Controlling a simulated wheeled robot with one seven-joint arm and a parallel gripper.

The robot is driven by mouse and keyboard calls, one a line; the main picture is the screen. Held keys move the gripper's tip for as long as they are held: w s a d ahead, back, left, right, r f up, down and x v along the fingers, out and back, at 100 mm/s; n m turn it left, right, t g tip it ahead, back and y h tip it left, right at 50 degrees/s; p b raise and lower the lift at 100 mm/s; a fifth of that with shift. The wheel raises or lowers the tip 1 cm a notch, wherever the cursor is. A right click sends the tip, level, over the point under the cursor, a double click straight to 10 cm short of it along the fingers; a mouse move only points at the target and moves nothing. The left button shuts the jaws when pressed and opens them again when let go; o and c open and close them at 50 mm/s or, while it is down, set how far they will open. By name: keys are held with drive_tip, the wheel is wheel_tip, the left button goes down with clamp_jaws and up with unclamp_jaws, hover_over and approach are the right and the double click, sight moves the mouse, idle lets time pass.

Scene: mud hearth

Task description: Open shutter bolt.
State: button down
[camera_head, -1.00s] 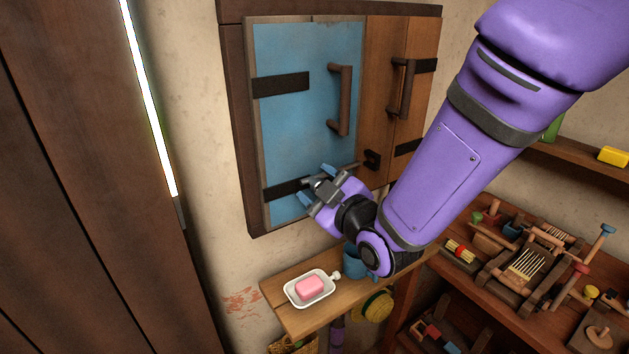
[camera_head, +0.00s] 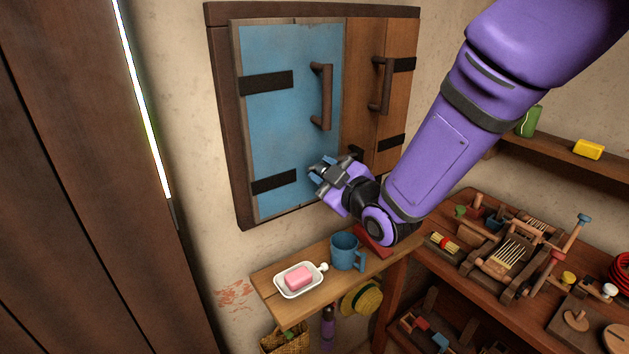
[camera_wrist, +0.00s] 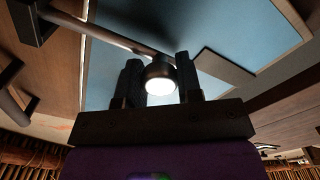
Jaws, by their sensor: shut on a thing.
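The shutter has a blue leaf (camera_head: 285,110) on the left and a brown leaf (camera_head: 368,100) on the right, side by side in a dark frame. The bolt's rod (camera_wrist: 105,32) crosses the leaves in the wrist view, running to a dark bracket (camera_wrist: 35,22) at upper left. That bracket also shows in the head view (camera_head: 356,152). My gripper (camera_head: 321,174) is at the lower right of the blue leaf. In the wrist view its two dark fingers (camera_wrist: 160,84) are shut on the bolt's round pale knob (camera_wrist: 160,80). In the head view my gripper mostly hides the bolt.
Below the shutter, a wooden shelf (camera_head: 262,279) holds a white soap dish (camera_head: 282,290) with pink soap (camera_head: 298,277) and a blue mug (camera_head: 345,251). A cluttered workbench (camera_head: 470,205) stands right. A dark wooden panel (camera_head: 80,180) fills the left.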

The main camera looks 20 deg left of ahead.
drive_tip(key=shift+w+d, duration=0.3)
drive_tip(key=shift+w, duration=0.1)
drive_tip(key=c, duration=0.8)
unclamp_jaws()
drive_tip(key=shift+d, duration=0.1)
drive_tip(key=v, duration=1)
drive_tip(key=shift+s+d, duration=0.2)
drive_tip(key=shift+s, duration=0.1)
